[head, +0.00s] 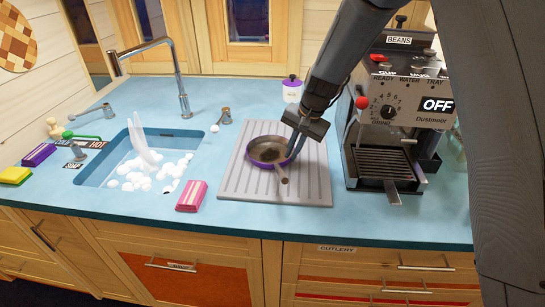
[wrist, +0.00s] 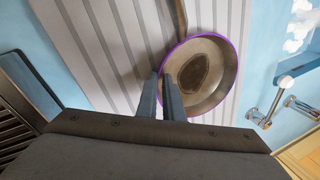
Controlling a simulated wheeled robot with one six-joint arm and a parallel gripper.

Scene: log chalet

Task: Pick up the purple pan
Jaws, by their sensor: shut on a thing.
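The purple pan (head: 265,151) sits on or just above the grey ribbed drainboard (head: 310,188) in the head view. It has a purple rim and a dark brown patch inside, and its handle points toward the front. In the wrist view the pan (wrist: 220,62) is right of centre, its handle running to the top edge. My gripper (head: 297,140) reaches down at the pan's right side. In the wrist view its fingers (wrist: 172,90) are close together at the pan's rim, shut on it. I cannot tell whether the pan is off the drainboard.
A coffee machine (head: 397,115) stands close on the right. A white jar (head: 292,88) with a purple lid is behind. The sink (head: 95,167) with foam and a tap (head: 180,75) is left.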

